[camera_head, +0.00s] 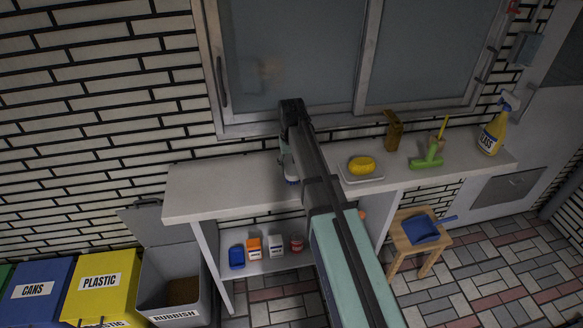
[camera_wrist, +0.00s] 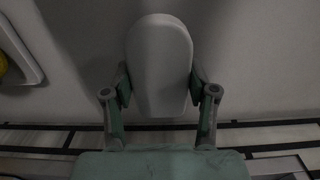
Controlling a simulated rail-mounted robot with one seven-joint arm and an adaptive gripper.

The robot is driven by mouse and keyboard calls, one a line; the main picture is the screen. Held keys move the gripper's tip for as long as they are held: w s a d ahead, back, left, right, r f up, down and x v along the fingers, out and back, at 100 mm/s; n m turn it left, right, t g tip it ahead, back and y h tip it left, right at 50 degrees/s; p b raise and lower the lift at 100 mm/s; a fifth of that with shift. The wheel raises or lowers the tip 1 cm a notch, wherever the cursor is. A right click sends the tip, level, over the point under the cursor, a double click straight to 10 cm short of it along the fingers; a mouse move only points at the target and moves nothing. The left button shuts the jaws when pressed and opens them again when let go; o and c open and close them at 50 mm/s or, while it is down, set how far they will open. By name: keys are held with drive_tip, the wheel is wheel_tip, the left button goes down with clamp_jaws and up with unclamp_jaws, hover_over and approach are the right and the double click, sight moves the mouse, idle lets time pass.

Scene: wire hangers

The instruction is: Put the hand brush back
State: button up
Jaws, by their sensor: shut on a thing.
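My gripper (camera_wrist: 160,100) is shut on a pale grey, rounded, paddle-shaped thing (camera_wrist: 160,55), which looks like the hand brush, though no bristles show clearly. One finger is on each side of it. In the head view my gripper (camera_head: 290,166) is over the left-middle of the counter, in front of the window. A small white and dark blue part (camera_head: 291,180) shows beneath it, close to the counter top; I cannot tell if it touches. My arm hides part of the counter. A blue dustpan (camera_head: 422,229) lies on the wooden stool (camera_head: 405,247).
The counter (camera_head: 220,190) is bare at left. To the right are a yellow sponge on a tray (camera_head: 362,168), a brown holder (camera_head: 393,130), a green tool (camera_head: 428,160) and a spray bottle (camera_head: 493,135). Several small containers stand on the lower shelf (camera_head: 265,265). Bins (camera_head: 100,282) stand at left.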

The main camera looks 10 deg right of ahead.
sight(291, 165)
drive_tip(key=shift+f, duration=0.7)
drive_tip(key=shift+f, duration=0.2)
drive_tip(key=o, duration=1.2)
drive_tip(key=shift+o, duration=0.2)
wheel_tip(291, 165, up, 12)
drive_tip(key=b, duration=0.3)
drive_tip(key=shift+r, duration=0.2)
